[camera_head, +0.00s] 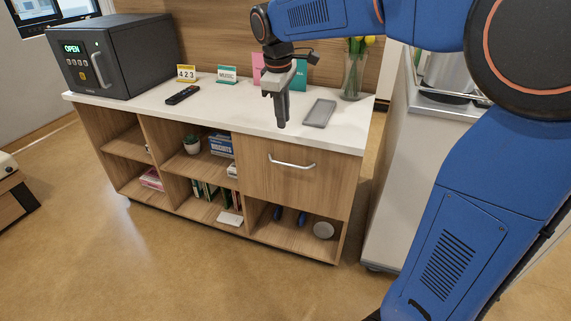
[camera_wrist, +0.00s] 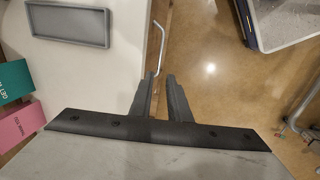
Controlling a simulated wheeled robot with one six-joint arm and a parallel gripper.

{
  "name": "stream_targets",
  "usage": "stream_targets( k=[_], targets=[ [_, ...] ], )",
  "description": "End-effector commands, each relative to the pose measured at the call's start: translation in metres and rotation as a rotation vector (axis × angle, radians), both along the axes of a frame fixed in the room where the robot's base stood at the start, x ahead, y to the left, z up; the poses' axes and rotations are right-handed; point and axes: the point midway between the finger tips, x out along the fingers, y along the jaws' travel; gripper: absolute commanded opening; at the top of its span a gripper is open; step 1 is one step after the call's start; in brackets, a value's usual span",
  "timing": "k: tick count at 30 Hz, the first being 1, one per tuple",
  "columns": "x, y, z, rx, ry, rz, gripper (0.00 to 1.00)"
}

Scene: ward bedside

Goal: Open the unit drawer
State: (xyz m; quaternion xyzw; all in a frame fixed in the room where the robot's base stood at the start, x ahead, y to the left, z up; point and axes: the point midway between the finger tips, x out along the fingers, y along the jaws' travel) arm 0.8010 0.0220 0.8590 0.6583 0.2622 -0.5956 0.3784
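The unit drawer (camera_head: 270,182) is a wood-fronted drawer under the right end of the white worktop. It looks shut, its front flush with the unit. Its silver bar handle (camera_head: 291,164) runs across the upper front. In the wrist view the handle (camera_wrist: 161,45) shows as a thin curved bar just beyond the fingertips. My gripper (camera_head: 281,124) points down, above the handle and near the worktop's front edge, apart from the handle. In the wrist view my gripper (camera_wrist: 161,76) has a narrow gap between its two dark fingers, with nothing held.
A grey tray (camera_head: 319,113) and a vase of flowers (camera_head: 354,72) stand on the worktop near my gripper. Farther left are a remote (camera_head: 183,95) and a dark safe-like box (camera_head: 113,58). Open shelves hold books and a plant. A pale cabinet (camera_head: 402,190) stands to the right. Floor in front is clear.

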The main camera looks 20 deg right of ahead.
Motion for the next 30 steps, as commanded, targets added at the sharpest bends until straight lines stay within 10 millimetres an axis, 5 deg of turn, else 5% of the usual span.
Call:
stream_targets(
  k=[8, 30],
  targets=[
    [0.006, -0.001, -0.02, -0.004, 0.006, 0.009, 0.16],
    [0.025, -0.014, -0.145, -0.003, 0.006, 0.007, 0.16]
  ],
)
